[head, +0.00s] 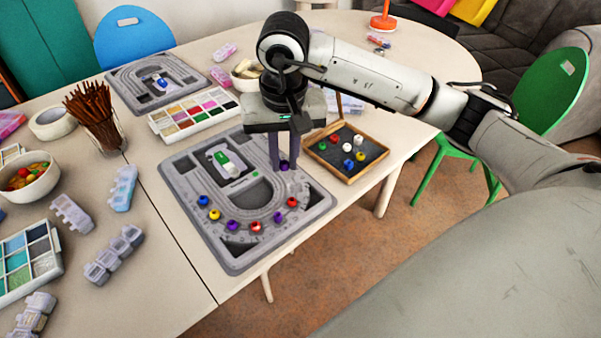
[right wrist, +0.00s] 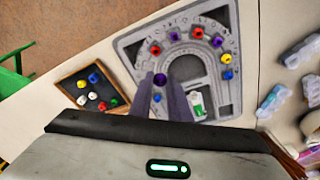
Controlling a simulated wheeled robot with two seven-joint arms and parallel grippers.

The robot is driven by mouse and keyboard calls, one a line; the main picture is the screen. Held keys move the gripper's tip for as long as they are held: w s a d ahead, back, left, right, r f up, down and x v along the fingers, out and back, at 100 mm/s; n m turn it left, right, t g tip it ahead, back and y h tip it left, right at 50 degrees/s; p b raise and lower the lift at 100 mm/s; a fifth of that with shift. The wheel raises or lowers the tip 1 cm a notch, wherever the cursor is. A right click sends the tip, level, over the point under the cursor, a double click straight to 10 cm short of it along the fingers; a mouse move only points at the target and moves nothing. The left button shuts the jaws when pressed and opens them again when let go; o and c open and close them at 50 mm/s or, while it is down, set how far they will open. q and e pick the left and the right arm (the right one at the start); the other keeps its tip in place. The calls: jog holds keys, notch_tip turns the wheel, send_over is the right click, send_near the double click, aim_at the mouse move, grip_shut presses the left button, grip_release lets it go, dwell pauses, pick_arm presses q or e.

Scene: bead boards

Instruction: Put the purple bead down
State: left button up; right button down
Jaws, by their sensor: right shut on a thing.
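My right gripper (head: 283,166) points down over the right arm of the U-shaped groove of the near grey bead board (head: 184,165). It is shut on a purple bead (head: 284,165), which also shows between the fingertips in the right wrist view (right wrist: 160,79). I cannot tell whether the bead touches the board. Along the groove's bend lie a blue bead (head: 203,200), a yellow bead (head: 214,214), a second purple bead (head: 232,225), a red bead (head: 255,227), a third purple bead (head: 279,218) and another red bead (head: 292,202). My left gripper is not in view.
A wooden-rimmed dark tray (head: 350,181) with several loose beads stands right of the board. A paint-coloured box (head: 192,114) and a second board (head: 130,75) lie behind. The table's front edge is close.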

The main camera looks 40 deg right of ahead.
jog(key=w+d+m, duration=0.2)
jog(key=d, duration=0.1)
send_over(296, 189)
jog(key=shift+m+g, duration=0.3)
notch_tip(296, 189, down, 6)
jog(key=shift+a+r+p, duration=0.1)
jog(key=shift+r+p, duration=0.1)
jog(key=shift+p, duration=0.2)
jog(key=shift+f, duration=2.2)
pick_arm(q)
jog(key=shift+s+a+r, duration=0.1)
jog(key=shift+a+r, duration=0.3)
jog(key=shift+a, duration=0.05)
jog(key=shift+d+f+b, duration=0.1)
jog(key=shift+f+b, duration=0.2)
jog(key=shift+b, duration=0.15)
pick_arm(e)
jog(key=shift+s+f, duration=0.1)
jog(key=shift+f, duration=0.4)
